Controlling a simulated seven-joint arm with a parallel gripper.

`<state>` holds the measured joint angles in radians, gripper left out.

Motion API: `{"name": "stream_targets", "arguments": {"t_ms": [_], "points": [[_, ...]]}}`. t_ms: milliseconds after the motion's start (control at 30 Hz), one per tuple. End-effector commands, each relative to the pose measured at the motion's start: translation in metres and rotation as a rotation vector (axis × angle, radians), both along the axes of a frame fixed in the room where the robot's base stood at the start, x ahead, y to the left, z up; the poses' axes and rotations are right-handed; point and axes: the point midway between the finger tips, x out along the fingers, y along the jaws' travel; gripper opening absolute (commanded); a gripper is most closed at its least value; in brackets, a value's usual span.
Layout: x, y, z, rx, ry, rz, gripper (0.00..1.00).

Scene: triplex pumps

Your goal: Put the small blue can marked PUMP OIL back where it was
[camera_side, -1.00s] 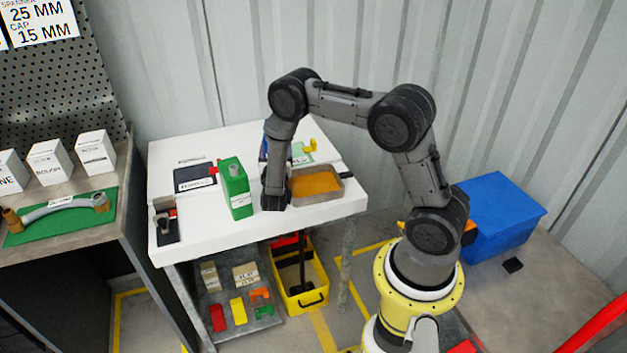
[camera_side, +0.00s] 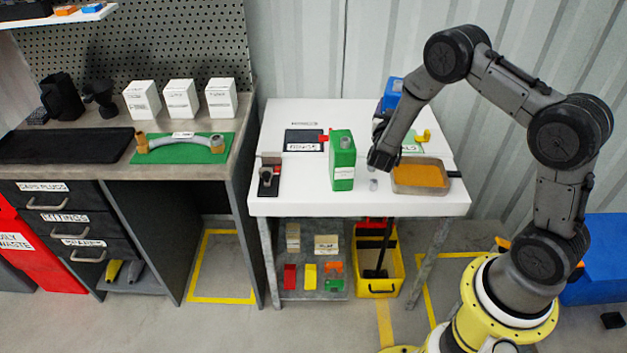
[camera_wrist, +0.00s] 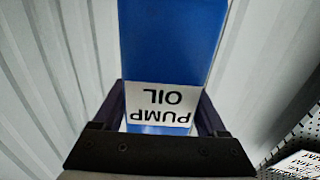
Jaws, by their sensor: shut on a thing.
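The small blue can (camera_side: 391,95) is partly hidden behind my forearm in the side view, above the back of the white table (camera_side: 285,187). In the wrist view the blue can (camera_wrist: 172,45) stands between my fingers, with its white PUMP OIL label upside down in the picture. My gripper (camera_wrist: 162,112) is shut on it, one finger on each side. In the side view my gripper (camera_side: 380,122) is mostly hidden by my wrist. Whether the can touches the table is not clear.
A green can (camera_side: 342,160) stands left of my wrist. Small grey cylinders (camera_side: 373,184) and an orange-filled tray (camera_side: 420,176) lie in front and right. A yellow piece (camera_side: 423,136) sits by a green label (camera_side: 411,145). A black labelled pad (camera_side: 303,140) lies back left.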

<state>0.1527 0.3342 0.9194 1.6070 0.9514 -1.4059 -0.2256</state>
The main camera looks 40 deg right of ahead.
Motion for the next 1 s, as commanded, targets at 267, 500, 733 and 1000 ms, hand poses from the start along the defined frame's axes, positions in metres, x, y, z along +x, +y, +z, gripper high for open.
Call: {"name": "stream_targets", "arguments": {"t_ms": [267, 500, 733, 1000], "points": [[0.000, 0.000, 0.067, -0.002, -0.008, 0.001, 0.00], [0.015, 0.017, 0.087, -0.002, 0.000, 0.031, 0.00], [0.049, 0.061, 0.088, -0.005, -0.002, 0.100, 0.00], [0.092, 0.137, 0.087, -0.004, -0.003, 0.209, 0.00]]}}
